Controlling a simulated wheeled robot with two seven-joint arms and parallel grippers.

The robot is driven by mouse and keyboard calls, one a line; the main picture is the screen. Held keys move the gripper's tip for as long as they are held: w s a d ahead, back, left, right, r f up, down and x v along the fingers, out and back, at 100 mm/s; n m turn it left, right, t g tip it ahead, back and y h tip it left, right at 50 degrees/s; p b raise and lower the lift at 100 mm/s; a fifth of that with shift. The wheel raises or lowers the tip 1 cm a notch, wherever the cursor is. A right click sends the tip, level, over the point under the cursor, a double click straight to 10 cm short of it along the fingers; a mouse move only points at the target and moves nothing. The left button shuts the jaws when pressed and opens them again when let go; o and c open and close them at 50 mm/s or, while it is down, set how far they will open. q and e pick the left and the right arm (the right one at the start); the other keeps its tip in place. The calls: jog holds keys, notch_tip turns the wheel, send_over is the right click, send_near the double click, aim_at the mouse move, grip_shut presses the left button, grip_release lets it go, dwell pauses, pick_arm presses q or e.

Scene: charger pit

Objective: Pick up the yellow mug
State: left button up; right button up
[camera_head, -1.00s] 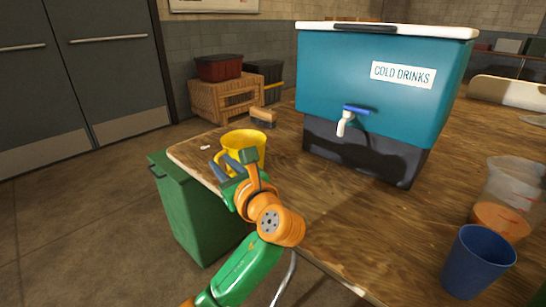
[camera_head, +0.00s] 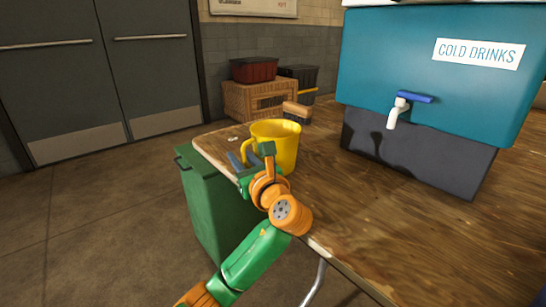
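The yellow mug (camera_head: 284,141) stands upright near the left corner of the wooden table (camera_head: 350,215), its handle pointing left. My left gripper (camera_head: 253,158) is at the near left side of the mug, by the handle. Its fingers are spread apart, one left of the handle and one in front of the mug's body. The gripper hides the lower part of the handle. I cannot tell whether a finger touches the mug. My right gripper is not in view.
A teal drinks cooler (camera_head: 425,70) with a blue-handled tap (camera_head: 402,108) stands right of the mug. A brush (camera_head: 297,112) lies behind the mug. A green bin (camera_head: 212,205) stands below the table's left edge. Bare table lies between mug and cooler.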

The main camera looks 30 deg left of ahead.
pick_arm(q)
jog(key=shift+w+a, duration=0.1)
jog(key=shift+a, duration=0.05)
grip_shut()
dwell(1.3)
